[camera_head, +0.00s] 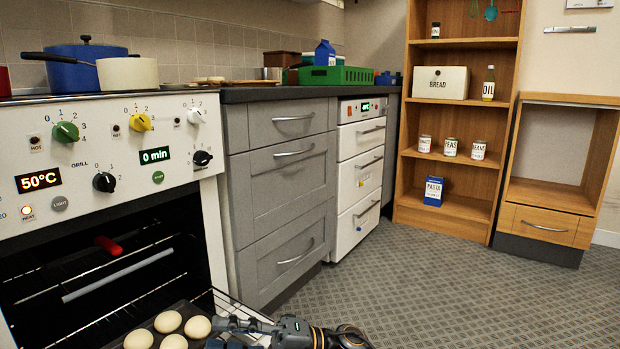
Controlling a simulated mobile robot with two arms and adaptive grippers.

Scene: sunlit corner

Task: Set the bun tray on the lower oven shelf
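The dark bun tray (186,307) is at the bottom of the head view, in front of the open oven (120,215), with several pale round buns (168,321) on it. The picture's lower edge cuts it off. Wire shelf bars (150,306) show in the dark oven beside the tray; I cannot tell whether the tray rests on them. My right gripper (216,332) is at the tray's right edge, its fingers pointing left. Whether they close on the rim is unclear. My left gripper is out of view.
A grey rod (118,274) crosses the upper oven, near a red object (108,245). A grey drawer unit (285,200) stands right of the oven. A blue pot (78,70) and cream pot (128,74) are on the hob. Patterned floor (430,290) is clear at right.

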